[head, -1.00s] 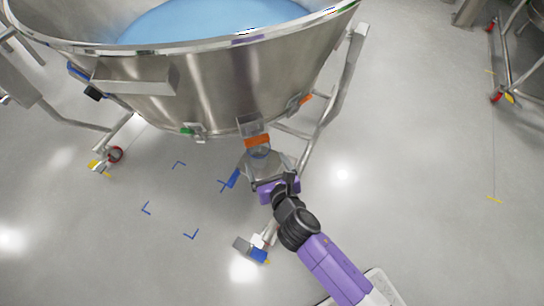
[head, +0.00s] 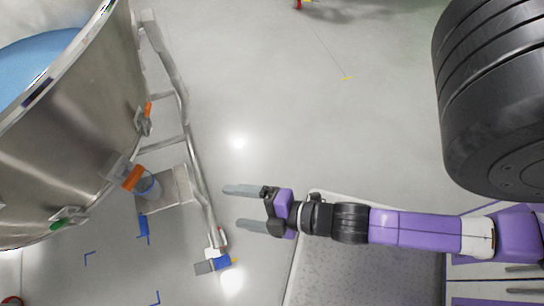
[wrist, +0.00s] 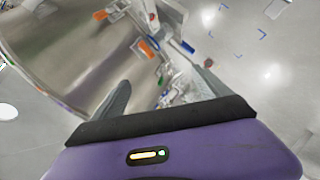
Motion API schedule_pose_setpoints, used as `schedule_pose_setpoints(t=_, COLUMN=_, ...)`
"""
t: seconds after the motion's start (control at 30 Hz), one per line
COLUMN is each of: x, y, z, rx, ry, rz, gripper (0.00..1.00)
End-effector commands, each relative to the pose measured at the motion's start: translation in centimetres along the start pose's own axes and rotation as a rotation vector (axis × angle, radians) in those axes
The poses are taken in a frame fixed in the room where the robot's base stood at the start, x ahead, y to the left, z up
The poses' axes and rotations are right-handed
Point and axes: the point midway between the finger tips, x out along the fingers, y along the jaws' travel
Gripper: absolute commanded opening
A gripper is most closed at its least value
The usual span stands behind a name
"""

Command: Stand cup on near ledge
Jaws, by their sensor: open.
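My gripper (head: 232,207) is open and empty in the head view, pointing left over the floor to the right of the bowl's leg frame. An orange-banded piece (head: 132,178) with a clear, bluish round part (head: 149,188) is at the lower side of the steel bowl (head: 70,130). I cannot tell whether it is the cup or a fitting. A small steel bracket (head: 118,166), possibly the ledge, juts from the bowl beside it. The orange piece also shows in the wrist view (wrist: 147,47), ahead of my open fingers. My gripper is apart from all of these.
The bowl holds blue material (head: 30,65). Its tubular leg frame (head: 178,90) stands between my gripper and the bowl. A caster with a blue part (head: 219,263) is at the frame's foot. Blue corner marks (head: 90,257) lie on the floor. Floor above my gripper is clear.

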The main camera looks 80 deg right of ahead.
Motion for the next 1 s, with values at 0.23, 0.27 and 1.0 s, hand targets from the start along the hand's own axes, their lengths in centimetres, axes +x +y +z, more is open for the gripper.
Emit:
schedule_pose_setpoints(t=0.23, x=-8.8, y=5.1, z=-1.6, rx=0.747, ry=0.032, rz=0.05, gripper=0.87)
schedule_pose_setpoints(t=0.27, x=-9.5, y=5.6, z=-1.8, rx=0.815, ry=0.036, rz=0.055, gripper=0.87)
schedule_pose_setpoints(t=1.0, x=-12.6, y=9.7, z=-3.4, rx=1.107, ry=0.059, rz=0.082, gripper=0.87)
